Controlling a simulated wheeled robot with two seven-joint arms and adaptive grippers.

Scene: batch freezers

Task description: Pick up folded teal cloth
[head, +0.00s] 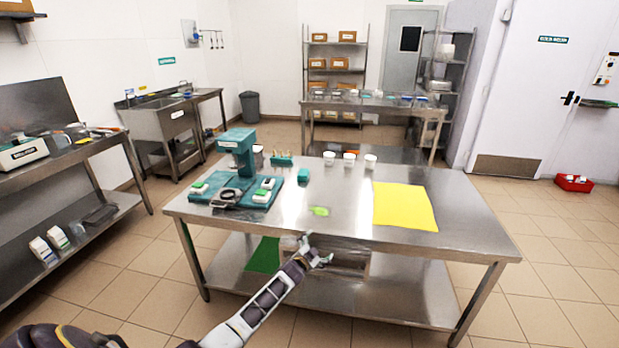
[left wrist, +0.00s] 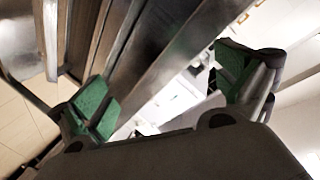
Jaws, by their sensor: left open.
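A small teal block-like item (head: 304,174), which looks like the folded teal cloth, lies on the steel table (head: 335,195) toward its back, right of a teal rack with upright pieces (head: 281,160). It is too small to make out folds. My left gripper (head: 317,250) is at the table's front edge, nearer to me than the cloth and well apart from it. In the left wrist view the left gripper (left wrist: 165,90) has its green-padded fingers spread with nothing between them. The cloth cannot be made out there. My right gripper is not in view.
A teal machine (head: 238,150) stands on the table's left on a teal mat (head: 262,200). A bright green flat piece (head: 319,211), a yellow sheet (head: 404,206) and white cups (head: 349,160) also lie or stand there. A lower shelf (head: 350,292) holds a green sheet (head: 264,256).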

